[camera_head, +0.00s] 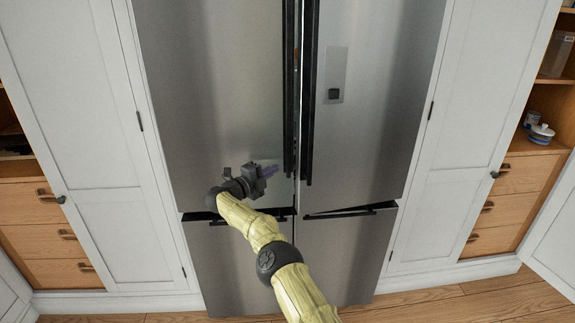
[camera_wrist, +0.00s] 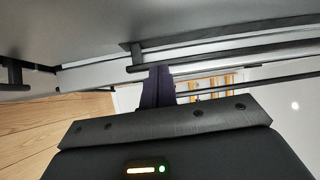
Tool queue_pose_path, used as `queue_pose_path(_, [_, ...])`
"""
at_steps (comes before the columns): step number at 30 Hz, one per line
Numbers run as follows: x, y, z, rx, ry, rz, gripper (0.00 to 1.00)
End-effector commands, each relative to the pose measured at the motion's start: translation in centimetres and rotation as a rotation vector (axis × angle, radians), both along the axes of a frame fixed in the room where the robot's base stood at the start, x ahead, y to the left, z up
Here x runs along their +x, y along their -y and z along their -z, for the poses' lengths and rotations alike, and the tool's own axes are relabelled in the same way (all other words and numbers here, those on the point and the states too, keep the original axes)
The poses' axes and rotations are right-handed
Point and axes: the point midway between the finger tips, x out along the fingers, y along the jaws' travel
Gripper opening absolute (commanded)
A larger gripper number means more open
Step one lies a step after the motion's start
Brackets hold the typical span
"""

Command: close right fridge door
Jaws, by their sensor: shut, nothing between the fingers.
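The steel fridge has two upper doors side by side. The right fridge door (camera_head: 375,125) has a dark vertical handle (camera_head: 309,110) and a small dispenser panel. It looks nearly shut, with a narrow gap along its inner edge. The left fridge door (camera_head: 215,90) has its own dark handle (camera_head: 289,90) beside the gap. My gripper (camera_head: 270,171) is in front of the lower left door, left of both handles, with its fingers pointing right. In the wrist view, the dark fingers (camera_wrist: 157,88) are together and empty, close to a dark handle bar; contact cannot be told.
Lower drawers (camera_head: 350,255) with dark horizontal handles sit below the doors. White cabinet doors (camera_head: 85,150) flank the fridge. Wooden shelves and drawers (camera_head: 510,195) stand at the far right. The wooden floor (camera_head: 450,305) in front is clear where visible.

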Motion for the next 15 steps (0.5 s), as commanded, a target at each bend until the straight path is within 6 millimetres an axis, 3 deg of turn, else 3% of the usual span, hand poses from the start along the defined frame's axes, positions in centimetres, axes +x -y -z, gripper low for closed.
queue_pose_path(5, [-1.4,-5.6,0.8,-0.322,-0.117,-0.112,0.0])
queue_pose_path(9, [-3.3,-9.9,3.1,-0.696,-0.235,-0.194,0.0])
queue_pose_path(15, [-6.6,-13.2,7.6,-1.252,-0.387,-0.247,0.0])
